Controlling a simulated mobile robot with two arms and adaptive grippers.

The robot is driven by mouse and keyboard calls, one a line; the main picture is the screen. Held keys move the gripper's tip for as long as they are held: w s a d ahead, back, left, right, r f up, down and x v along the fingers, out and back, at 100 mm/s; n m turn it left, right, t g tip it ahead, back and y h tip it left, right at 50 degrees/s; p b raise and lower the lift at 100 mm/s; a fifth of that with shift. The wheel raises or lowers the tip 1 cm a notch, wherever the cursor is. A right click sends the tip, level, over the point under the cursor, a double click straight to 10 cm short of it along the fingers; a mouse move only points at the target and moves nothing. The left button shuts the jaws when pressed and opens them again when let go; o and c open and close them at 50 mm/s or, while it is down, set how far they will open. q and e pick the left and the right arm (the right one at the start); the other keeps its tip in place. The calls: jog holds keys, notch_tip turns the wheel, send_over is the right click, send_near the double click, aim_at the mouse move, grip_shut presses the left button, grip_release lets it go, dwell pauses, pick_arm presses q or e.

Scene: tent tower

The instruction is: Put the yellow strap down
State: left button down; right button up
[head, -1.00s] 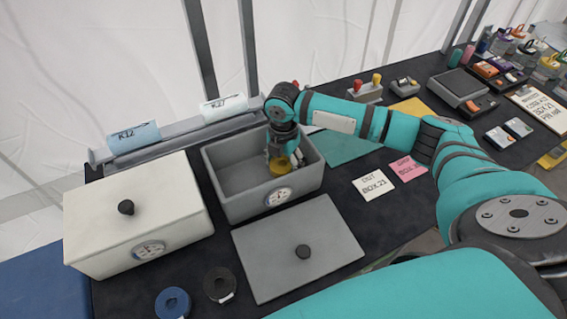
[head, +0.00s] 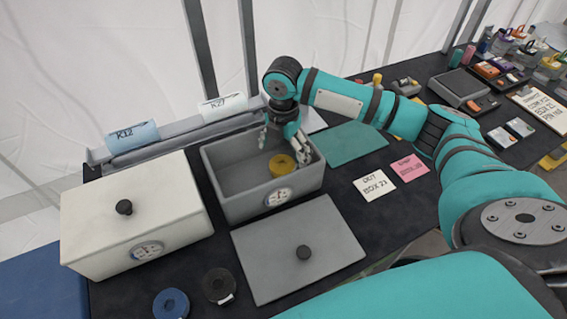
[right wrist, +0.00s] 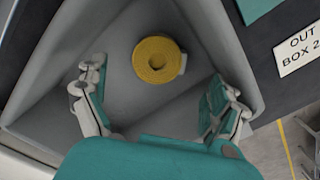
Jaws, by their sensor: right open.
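The yellow strap (head: 282,166) is a round coil. It lies inside the open grey box (head: 228,205), toward the box's front wall. In the right wrist view the yellow strap (right wrist: 159,59) rests on the floor of the grey box, clear of both fingers. My right gripper (head: 284,148) is open and empty, reaching down into the box just above and behind the strap. Its fingers stand wide apart in the right wrist view (right wrist: 160,98). My left gripper is not in view.
A closed white box (head: 160,215) stands to the left. A grey lid (head: 280,265) lies in front of the open box, with a blue roll (head: 171,303) and a black roll (head: 219,285) beside it. Cards (head: 375,185) and a teal mat (head: 350,143) lie to the right.

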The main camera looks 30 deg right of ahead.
aim_at(283, 165)
notch_tip(283, 165, up, 7)
jog(key=shift+f+b, duration=0.2)
jog(key=shift+b, duration=0.2)
jog(key=shift+r, duration=0.1)
